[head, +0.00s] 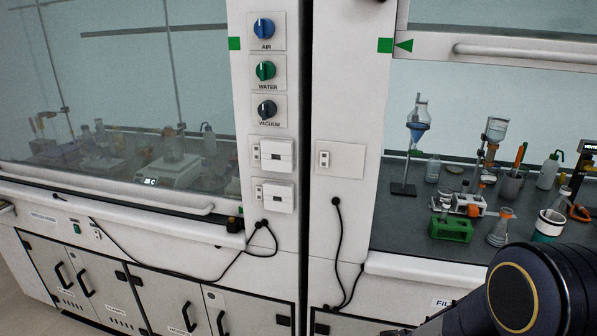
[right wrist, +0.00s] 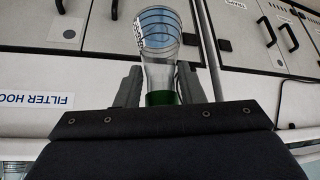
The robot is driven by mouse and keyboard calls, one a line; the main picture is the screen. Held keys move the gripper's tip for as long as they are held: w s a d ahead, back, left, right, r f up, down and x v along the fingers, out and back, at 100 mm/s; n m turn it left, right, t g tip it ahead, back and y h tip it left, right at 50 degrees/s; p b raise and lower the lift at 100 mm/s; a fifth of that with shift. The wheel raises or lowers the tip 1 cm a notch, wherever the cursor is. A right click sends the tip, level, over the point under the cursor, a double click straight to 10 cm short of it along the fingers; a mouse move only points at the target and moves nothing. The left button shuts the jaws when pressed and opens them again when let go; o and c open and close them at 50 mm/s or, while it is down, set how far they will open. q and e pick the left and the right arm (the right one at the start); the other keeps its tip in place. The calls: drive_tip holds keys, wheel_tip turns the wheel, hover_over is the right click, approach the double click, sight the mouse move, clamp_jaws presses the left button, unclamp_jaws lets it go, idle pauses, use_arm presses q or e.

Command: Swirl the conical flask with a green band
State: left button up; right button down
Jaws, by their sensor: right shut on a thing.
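The conical flask (right wrist: 158,40) is clear, with dark graduation lines and pale blue liquid in its wide part. Its green band (right wrist: 162,98) sits around the narrow part, between the fingers. My right gripper (right wrist: 158,88) is shut on the flask at this narrow end, and the wide part extends away from the gripper. In the head view my right arm comes in at the lower right, and the held flask cannot be made out there. My left gripper is not in view.
The right fumehood is open; its dark worktop (head: 408,226) holds a green rack (head: 451,228), another conical flask (head: 500,229), a stand with a funnel (head: 418,122) and bottles. The left hood's sash (head: 120,80) is down. Cabinet fronts show behind the held flask.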

drive_tip(key=s+a, duration=0.2)
drive_tip(key=a, duration=0.2)
drive_tip(key=shift+m, duration=0.4)
drive_tip(key=shift+w+d+f, duration=0.1)
drive_tip(key=shift+d+f, duration=0.1)
drive_tip(key=shift+d, duration=1.05)
drive_tip(key=shift+w+d+f, duration=0.1)
drive_tip(key=shift+d+f, duration=0.1)
drive_tip(key=shift+d, duration=1)
